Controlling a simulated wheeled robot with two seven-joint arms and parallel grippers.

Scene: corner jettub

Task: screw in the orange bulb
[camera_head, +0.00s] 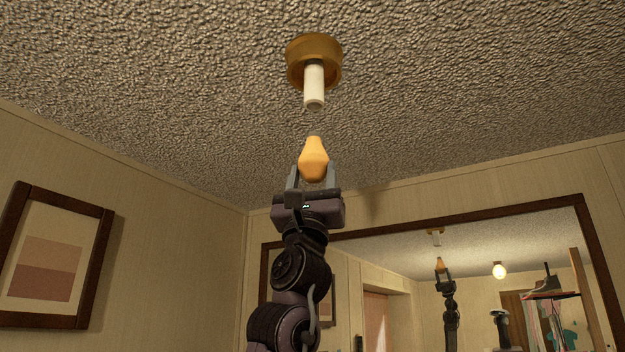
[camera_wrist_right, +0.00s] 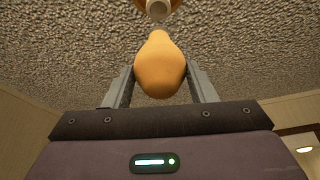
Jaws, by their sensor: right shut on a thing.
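The orange bulb (camera_head: 314,160) is upright between the fingers of my right gripper (camera_head: 313,178), which is shut on it. Its narrow end points up toward the ceiling. In the right wrist view the bulb (camera_wrist_right: 160,66) sits between the two grey fingers. The ceiling fixture has a brass-coloured base (camera_head: 314,50) and a white tubular socket (camera_head: 314,88) hanging down from it. The bulb is below the socket, with a visible gap between them. The socket's open end (camera_wrist_right: 158,9) also shows at the top of the wrist view. My left gripper is not in view.
The textured ceiling (camera_head: 470,90) is clear around the fixture. A framed picture (camera_head: 50,255) hangs on the left wall. A large framed mirror (camera_head: 400,260) on the right wall reflects my arm, the fixture, a lit globe lamp and a shelf.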

